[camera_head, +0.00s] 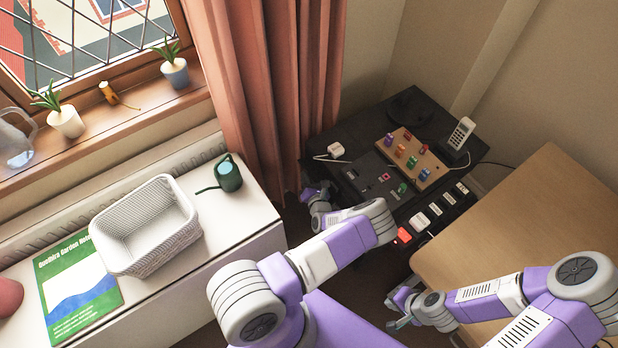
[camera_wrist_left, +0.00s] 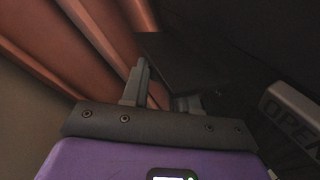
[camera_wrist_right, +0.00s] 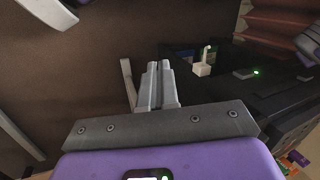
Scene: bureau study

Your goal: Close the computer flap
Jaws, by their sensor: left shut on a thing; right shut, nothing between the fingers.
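My left gripper (camera_head: 318,190) is at the left front edge of a black unit (camera_head: 352,132) beside the curtain. In the left wrist view its fingers (camera_wrist_left: 160,95) are apart, with a dark panel (camera_wrist_left: 180,55) at them. The panel appears to be the computer flap, held between the fingers, but the contact is too dark to see clearly. A grey bar marked "OPEN" (camera_wrist_left: 290,112) is to the right. My right gripper (camera_head: 399,312) is low, in front of the wooden desk. In the right wrist view its fingers (camera_wrist_right: 158,85) are together and empty.
A wooden pegboard (camera_head: 411,158), a cordless phone (camera_head: 461,133) and a white plug (camera_head: 336,149) are on the black unit. A wooden desk (camera_head: 540,210) is on the right.

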